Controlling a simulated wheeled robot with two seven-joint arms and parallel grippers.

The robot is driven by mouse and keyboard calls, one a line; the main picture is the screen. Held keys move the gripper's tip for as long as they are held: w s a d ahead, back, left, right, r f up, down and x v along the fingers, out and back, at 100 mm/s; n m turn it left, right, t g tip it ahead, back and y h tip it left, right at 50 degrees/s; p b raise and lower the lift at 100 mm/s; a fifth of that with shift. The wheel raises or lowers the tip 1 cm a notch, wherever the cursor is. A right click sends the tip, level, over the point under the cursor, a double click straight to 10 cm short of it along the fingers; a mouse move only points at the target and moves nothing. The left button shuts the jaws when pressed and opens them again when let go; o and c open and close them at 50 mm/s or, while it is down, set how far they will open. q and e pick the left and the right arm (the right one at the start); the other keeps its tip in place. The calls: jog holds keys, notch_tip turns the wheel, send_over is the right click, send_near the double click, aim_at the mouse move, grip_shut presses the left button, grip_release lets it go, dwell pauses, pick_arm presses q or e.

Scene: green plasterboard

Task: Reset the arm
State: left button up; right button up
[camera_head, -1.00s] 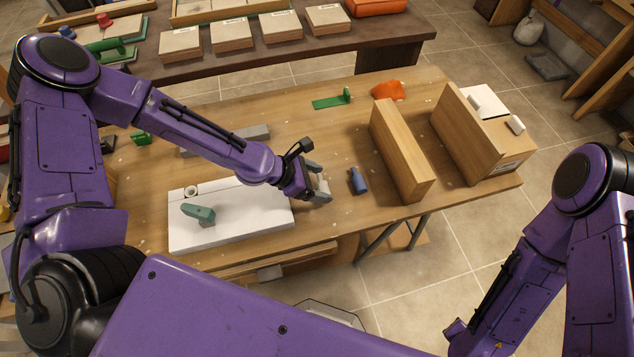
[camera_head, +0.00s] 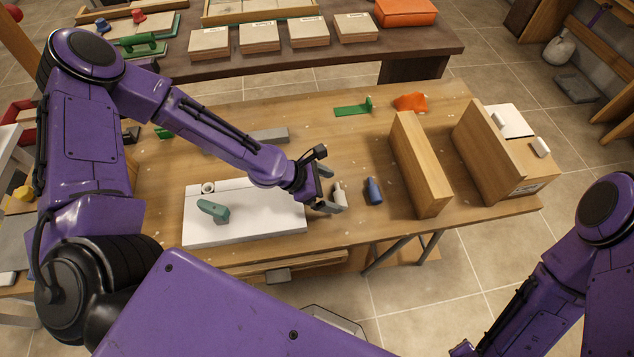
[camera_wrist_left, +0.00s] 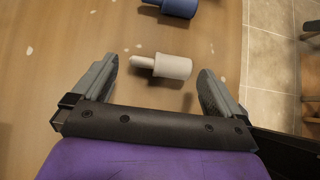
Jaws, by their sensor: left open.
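My left gripper (camera_head: 326,189) is open over the wooden workbench (camera_head: 345,150), right of the white board. In the left wrist view my left gripper (camera_wrist_left: 155,88) has its fingers spread wide. A light grey cylindrical piece with a narrower end (camera_wrist_left: 165,66) lies on the bench between and just ahead of the fingertips, and nothing is held. The grey piece also shows in the head view (camera_head: 340,195). A blue piece of similar shape (camera_head: 374,190) lies to its right, and shows at the top of the wrist view (camera_wrist_left: 178,7). My right arm is at the right edge, its gripper out of view.
A white board (camera_head: 245,225) with a green tool (camera_head: 213,211) lies left of the gripper. Two upright wooden panels (camera_head: 420,165) (camera_head: 495,150) stand to the right. A green piece (camera_head: 353,109) and an orange item (camera_head: 410,102) lie farther back.

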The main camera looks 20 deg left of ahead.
pick_arm(q)
jog(key=p+v, duration=0.1)
jog(key=v, duration=0.8)
jog(key=shift+d+p, duration=0.3)
jog(key=shift+s+r, duration=0.15)
jog(key=shift+r, duration=0.05)
